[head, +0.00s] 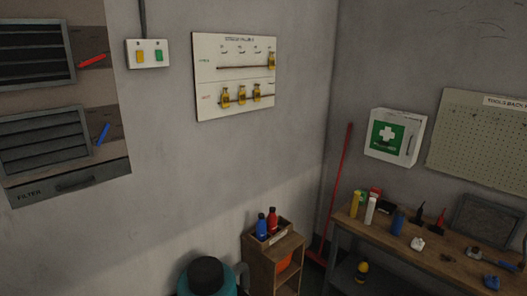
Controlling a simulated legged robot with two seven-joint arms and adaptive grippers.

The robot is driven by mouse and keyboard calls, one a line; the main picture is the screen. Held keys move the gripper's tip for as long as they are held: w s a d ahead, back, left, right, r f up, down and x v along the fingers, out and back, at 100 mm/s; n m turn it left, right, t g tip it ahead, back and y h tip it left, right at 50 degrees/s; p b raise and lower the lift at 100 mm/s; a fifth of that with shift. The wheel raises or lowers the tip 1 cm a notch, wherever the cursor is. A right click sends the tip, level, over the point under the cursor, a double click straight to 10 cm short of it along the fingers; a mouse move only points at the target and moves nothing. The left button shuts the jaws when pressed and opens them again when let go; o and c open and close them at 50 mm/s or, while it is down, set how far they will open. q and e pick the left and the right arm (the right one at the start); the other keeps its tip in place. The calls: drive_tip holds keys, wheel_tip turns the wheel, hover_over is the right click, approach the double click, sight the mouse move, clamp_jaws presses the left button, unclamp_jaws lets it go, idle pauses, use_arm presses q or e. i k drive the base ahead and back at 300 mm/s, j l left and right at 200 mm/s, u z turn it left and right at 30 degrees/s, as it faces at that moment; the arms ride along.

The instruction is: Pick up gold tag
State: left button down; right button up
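Several gold tags hang on a white wall board (235,50) in the upper middle of the head view. One gold tag (271,61) hangs at the right end of the upper rail. Three more hang on the lower rail: a left one (226,97), a middle one (241,95) and a right one (256,93). The board's lettering is too small to read surely. Neither of my grippers shows in this view.
A switch box (148,54) is left of the board, beside a louvred panel (62,180). Below stand a teal canister (188,280) and a wooden cabinet (261,270) holding bottles. A cluttered workbench (435,262) is at right. The wall under the board is bare.

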sight(271, 60)
drive_tip(key=i+l+u, duration=0.25)
drive_tip(key=l, duration=0.35)
drive_tip(key=i+l+u, duration=0.1)
drive_tip(key=i+l, duration=0.15)
drive_tip(key=i+l+u, duration=0.15)
drive_tip(key=l, duration=0.25)
drive_tip(key=i+l+u, duration=0.1)
drive_tip(key=l, duration=0.2)
